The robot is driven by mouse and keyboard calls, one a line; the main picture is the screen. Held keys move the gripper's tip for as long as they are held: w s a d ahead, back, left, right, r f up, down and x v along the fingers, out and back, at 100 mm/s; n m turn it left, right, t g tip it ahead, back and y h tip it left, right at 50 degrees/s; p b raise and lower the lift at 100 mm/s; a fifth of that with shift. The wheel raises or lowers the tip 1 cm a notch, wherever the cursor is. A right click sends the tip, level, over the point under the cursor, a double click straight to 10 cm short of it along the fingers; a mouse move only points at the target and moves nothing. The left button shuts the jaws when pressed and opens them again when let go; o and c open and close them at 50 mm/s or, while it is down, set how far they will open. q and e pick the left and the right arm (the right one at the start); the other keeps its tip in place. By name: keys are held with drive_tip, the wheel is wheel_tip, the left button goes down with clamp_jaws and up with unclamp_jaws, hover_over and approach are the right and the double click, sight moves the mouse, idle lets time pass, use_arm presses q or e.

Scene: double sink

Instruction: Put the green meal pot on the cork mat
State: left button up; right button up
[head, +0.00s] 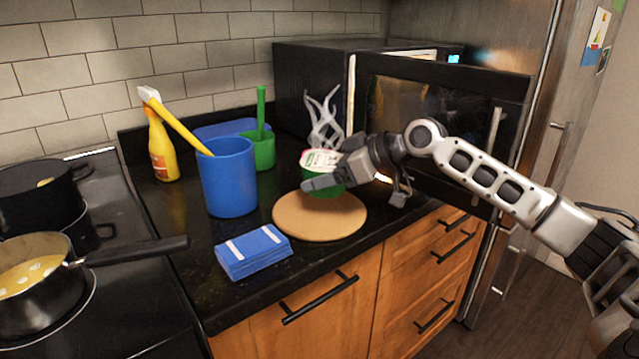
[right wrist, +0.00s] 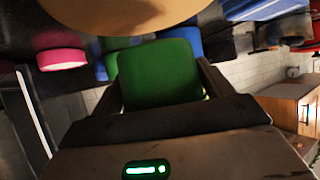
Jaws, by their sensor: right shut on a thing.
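The green meal pot (head: 328,191), with a pale, red-marked top, is held upright in my right gripper (head: 335,176) over the back part of the round cork mat (head: 318,222). Whether its base touches the mat or hangs just above cannot be told, as the fingers cover part of it. In the right wrist view the green pot (right wrist: 160,75) sits between the two fingers, with the tan mat (right wrist: 120,12) beyond it at the top edge. My left gripper is not in view.
A black microwave (head: 310,75) with its door (head: 440,115) open stands behind. A blue cup (head: 229,180), green cup (head: 262,152), yellow bottle (head: 161,148) and folded blue cloth (head: 252,255) are left of the mat. Pans (head: 40,295) are on the stove.

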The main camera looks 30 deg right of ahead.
sight(320, 209)
drive_tip(key=shift+w+a+f, duration=0.2)
drive_tip(key=shift+w+f, duration=0.45)
drive_tip(key=shift+f, duration=0.05)
drive_tip(key=f, duration=0.3)
drive_tip(key=shift+w+f, duration=0.2)
drive_tip(key=shift+f, duration=0.05)
drive_tip(key=o, duration=1.2)
drive_tip(key=shift+f, duration=0.1)
drive_tip(key=shift+s, duration=0.1)
